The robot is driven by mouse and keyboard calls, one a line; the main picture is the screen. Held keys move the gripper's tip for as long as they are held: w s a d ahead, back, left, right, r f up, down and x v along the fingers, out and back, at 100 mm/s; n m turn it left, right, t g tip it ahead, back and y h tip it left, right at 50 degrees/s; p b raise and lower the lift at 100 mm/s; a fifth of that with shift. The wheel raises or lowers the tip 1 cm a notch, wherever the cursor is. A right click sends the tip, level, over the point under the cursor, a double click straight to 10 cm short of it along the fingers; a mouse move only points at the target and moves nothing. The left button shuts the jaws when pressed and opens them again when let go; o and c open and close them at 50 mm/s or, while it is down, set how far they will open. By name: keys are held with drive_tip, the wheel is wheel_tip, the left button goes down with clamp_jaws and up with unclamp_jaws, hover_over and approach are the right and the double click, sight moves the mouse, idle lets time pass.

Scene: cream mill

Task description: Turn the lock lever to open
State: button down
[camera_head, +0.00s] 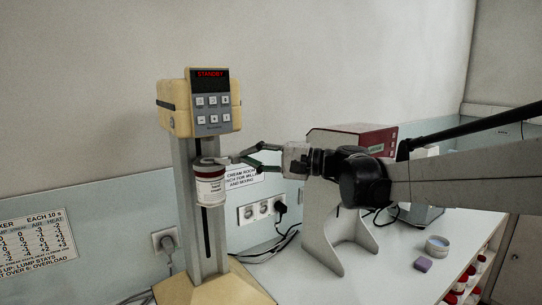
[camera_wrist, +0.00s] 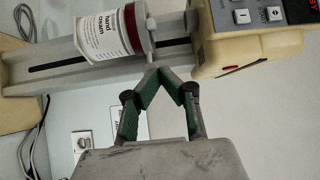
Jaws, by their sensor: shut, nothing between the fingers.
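The mixer (camera_head: 194,105) stands upright, with a cream head on a grey column and a display reading STANDBY. A white jar (camera_head: 210,189) with a dark red band hangs below the head in a grey holder. The lock lever appears to be the small pale grey bar at the holder (camera_wrist: 151,23), above the jar; its exact angle is hard to tell. My gripper (camera_head: 240,158) is shut and empty, with its fingertips beside the holder. In the wrist view my fingertips (camera_wrist: 151,68) meet close to the lever's end; contact cannot be told.
Wall sockets (camera_head: 262,210) with a plug and cables are behind the mixer. A red-topped machine (camera_head: 350,139) stands right, under my arm. A small bowl (camera_head: 437,245) and a purple block (camera_head: 423,265) lie on the white bench (camera_head: 385,275). The front bench area is clear.

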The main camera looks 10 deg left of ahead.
sight(222, 162)
drive_tip(key=shift+s+a+p, duration=0.1)
drive_tip(key=shift+s+a, duration=0.15)
drive_tip(key=shift+s, duration=0.4)
drive_tip(key=shift+s+a+p, duration=0.15)
drive_tip(key=shift+s+a, duration=0.1)
drive_tip(key=shift+s, duration=0.35)
drive_tip(key=shift+s+a+p, duration=0.1)
drive_tip(key=shift+s+a, duration=0.15)
drive_tip(key=shift+s, duration=0.4)
drive_tip(key=shift+s, duration=0.1)
drive_tip(key=shift+s+a+m+t, duration=0.1)
drive_tip(key=shift+m+t, duration=0.2)
drive_tip(key=shift+t, duration=0.1)
drive_tip(key=shift+s, duration=0.1)
drive_tip(key=shift+m+t, duration=0.3)
drive_tip(key=shift+t, duration=0.2)
